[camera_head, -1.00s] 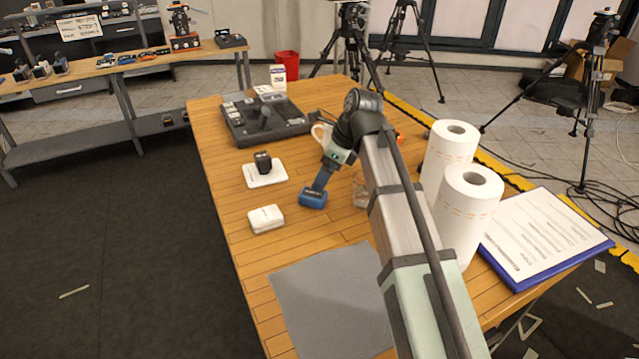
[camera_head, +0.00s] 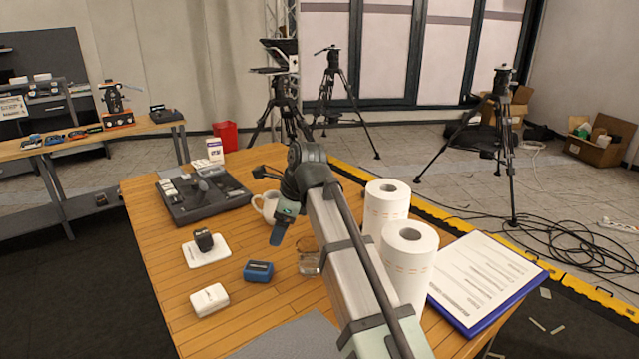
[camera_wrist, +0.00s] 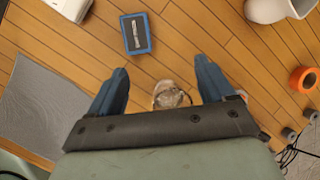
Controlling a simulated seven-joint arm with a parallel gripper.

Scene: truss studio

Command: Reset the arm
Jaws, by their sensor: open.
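My gripper (camera_wrist: 162,88) is open and empty, its two blue fingers apart in the wrist view. In the head view my gripper (camera_head: 280,230) hangs above the wooden table (camera_head: 160,270), in front of the white mug (camera_head: 266,206). A small blue box with a dark top (camera_head: 258,271) lies on the table below and left of the gripper. It also shows in the wrist view (camera_wrist: 136,34), ahead of the fingers. A glass (camera_head: 309,262) stands right of the gripper, partly behind my arm; in the wrist view (camera_wrist: 168,95) it shows between the fingers.
A black tray (camera_head: 175,210), a white pad (camera_head: 206,252) with a dark block and a white case (camera_head: 209,299) lie to the left. Two paper rolls (camera_head: 408,262) and a clipboard (camera_head: 480,280) stand and lie on the right. A grey mat (camera_head: 290,340) is in front.

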